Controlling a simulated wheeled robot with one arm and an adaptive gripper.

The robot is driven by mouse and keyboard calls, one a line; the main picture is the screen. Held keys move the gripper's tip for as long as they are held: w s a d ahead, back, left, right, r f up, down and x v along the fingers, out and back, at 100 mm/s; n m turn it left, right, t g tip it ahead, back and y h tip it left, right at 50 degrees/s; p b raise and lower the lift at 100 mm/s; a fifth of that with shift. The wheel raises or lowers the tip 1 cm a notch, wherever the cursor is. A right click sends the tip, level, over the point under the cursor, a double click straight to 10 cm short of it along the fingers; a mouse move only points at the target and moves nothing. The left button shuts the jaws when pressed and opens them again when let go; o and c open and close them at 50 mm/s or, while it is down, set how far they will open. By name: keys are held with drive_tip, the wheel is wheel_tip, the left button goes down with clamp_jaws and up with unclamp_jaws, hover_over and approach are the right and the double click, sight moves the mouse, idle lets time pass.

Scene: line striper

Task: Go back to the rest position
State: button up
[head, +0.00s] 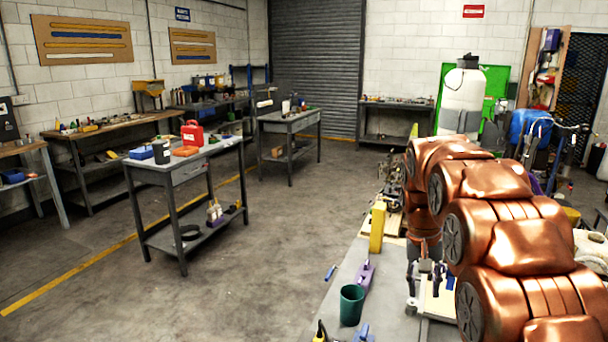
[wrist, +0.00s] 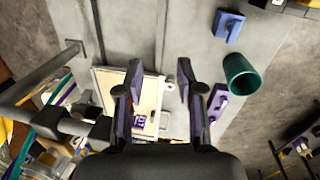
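My gripper (wrist: 157,88) points down over the grey workbench (head: 342,255) with its two fingers spread apart. No object shows between the fingertips. It also shows in the head view (head: 425,278), below my copper-coloured arm, which reaches in from the right. A pale board (wrist: 146,122) with a small purple piece lies beneath the fingers, partly hidden by them; I cannot tell the exact height of the gripper above it.
A dark green cup (head: 352,306), a purple tool (head: 365,278), a yellow block (head: 377,228) and a blue piece (wrist: 228,26) stand near the gripper on the bench. A white tank (head: 462,102) stands behind my arm. The floor at the left is open, around a grey cart (head: 185,172).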

drive_tip(key=s+a+f+n, duration=0.1)
drive_tip(key=s+a, duration=0.1)
drive_tip(key=s, duration=1)
drive_tip(key=s+a+f+n+y, duration=0.1)
drive_tip(key=s+a+f, duration=0.1)
drive_tip(key=s, duration=1)
drive_tip(key=s+a+f+n, duration=0.1)
drive_tip(key=s+a, duration=0.3)
drive_tip(key=s, duration=0.8)
drive_tip(key=shift+f+g+y, duration=0.3)
drive_tip(key=shift+f+g, duration=0.05)
drive_tip(key=shift+g, duration=0.05)
drive_tip(key=shift+d, duration=0.1)
